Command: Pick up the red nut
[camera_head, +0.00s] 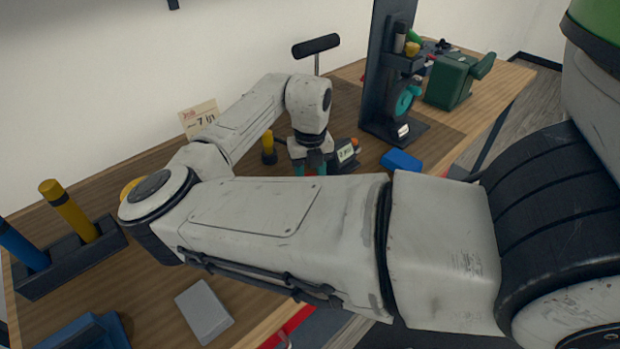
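I cannot make out a red nut for certain in the head view. My gripper (310,168) points down over the wooden workbench (148,288), near its middle. Its two teal fingertips show apart, with a gap between them. My own forearm hides their lower ends and the bench top just in front of them. Nothing shows held between the fingers. A small orange-red spot (354,143) is by a dark device, right of the gripper, too small to identify.
A dark device with a display (345,155) and a yellow-topped dark piece (268,146) stand close to the gripper. A blue block (401,160), a drill press (372,80) and a green machine (452,80) are right. A dark rack (60,268) and grey box (204,311) are left.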

